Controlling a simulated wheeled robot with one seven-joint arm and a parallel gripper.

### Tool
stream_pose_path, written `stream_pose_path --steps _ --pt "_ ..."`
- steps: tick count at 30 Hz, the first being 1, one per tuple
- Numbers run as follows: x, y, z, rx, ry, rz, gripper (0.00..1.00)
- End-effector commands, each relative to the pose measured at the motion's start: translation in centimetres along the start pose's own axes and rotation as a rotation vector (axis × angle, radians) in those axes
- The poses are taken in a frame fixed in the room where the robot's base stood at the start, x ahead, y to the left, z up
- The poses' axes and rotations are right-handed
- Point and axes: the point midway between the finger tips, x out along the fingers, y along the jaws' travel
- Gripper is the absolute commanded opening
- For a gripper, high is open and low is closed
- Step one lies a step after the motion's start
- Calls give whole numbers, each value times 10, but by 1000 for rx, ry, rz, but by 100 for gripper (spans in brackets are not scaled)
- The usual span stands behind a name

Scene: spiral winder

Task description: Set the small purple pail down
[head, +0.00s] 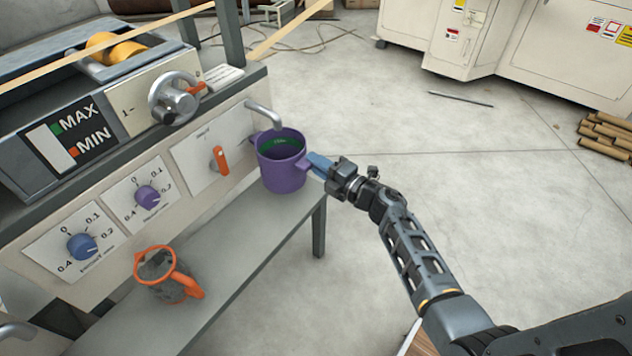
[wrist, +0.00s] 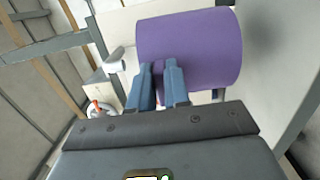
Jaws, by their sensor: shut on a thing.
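The small purple pail (head: 283,172) is upright at the far end of the grey shelf (head: 235,240), just under the metal spout (head: 262,114). A dark green band or content shows inside its rim. I cannot tell if its base touches the shelf. My gripper (head: 315,166) comes from the right, its blue fingers shut on the pail's right-side handle. In the wrist view the pail (wrist: 200,48) fills the top middle, and my gripper (wrist: 158,82) pinches the handle, which is mostly hidden between the fingers.
An orange-rimmed grey jug (head: 165,278) stands on the shelf nearer the front. The machine panel (head: 130,205) with several knobs rises behind the shelf, with an orange lever (head: 220,160) close to the pail. Open concrete floor (head: 450,180) lies to the right.

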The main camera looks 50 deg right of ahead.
Motion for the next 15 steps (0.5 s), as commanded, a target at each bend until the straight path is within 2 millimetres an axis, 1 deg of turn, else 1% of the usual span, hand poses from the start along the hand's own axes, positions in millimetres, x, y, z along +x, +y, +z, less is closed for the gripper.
stream_pose_path --steps 1,3,8,15 --pt "-2 -13 0 5 -2 -2 0" --pt "-1 -19 0 3 0 -2 0" --pt "-2 -26 0 3 0 0 0" --pt "-1 -59 0 3 0 -1 0"
